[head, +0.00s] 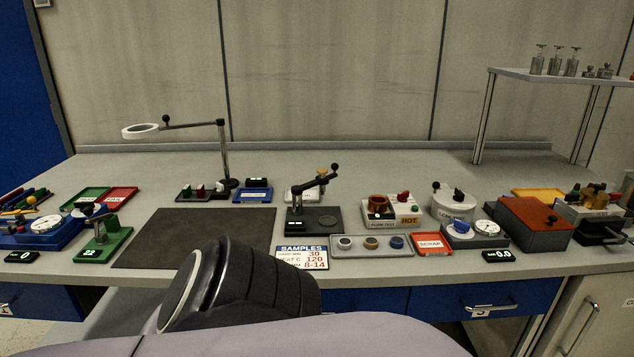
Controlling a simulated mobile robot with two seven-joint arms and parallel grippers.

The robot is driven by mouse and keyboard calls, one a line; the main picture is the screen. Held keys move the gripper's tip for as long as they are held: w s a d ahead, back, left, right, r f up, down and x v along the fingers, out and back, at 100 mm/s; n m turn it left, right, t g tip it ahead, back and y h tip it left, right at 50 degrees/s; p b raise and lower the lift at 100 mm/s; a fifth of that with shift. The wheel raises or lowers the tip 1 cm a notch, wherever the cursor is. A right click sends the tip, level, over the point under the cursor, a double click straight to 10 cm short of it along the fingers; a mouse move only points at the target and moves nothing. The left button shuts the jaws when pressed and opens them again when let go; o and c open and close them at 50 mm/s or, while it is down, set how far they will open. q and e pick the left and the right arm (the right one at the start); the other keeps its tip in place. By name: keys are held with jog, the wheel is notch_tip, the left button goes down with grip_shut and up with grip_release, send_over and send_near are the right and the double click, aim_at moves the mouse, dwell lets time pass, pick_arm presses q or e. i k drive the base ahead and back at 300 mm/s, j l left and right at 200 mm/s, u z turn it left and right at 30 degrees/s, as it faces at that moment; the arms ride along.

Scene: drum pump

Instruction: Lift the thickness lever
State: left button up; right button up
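No part is readably labelled as the thickness lever. A small green device (113,243) stands at the front left of the bench, with a grey post, a dark-knobbed lever (91,214) and a small display. A black stand (314,220) at the middle carries an angled black lever (318,182) with dark knobs, above a flat base with a round spot. I cannot tell which of these levers is the thickness lever. Neither gripper shows; a dark part of my own body fills the lower middle and touches none of these.
A dark mat (195,238) lies between the two levers. A sample card (302,257) and a grey tray with cups (372,252) sit near the front edge. A ring magnifier (140,131) overhangs the back left. A red-topped box (535,222) and raised shelf (560,76) stand right.

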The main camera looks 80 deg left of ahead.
aim_at(88, 211)
jog(key=u, duration=3.8)
jog(key=i+j+z, duration=0.35)
jog(key=j, duration=0.1)
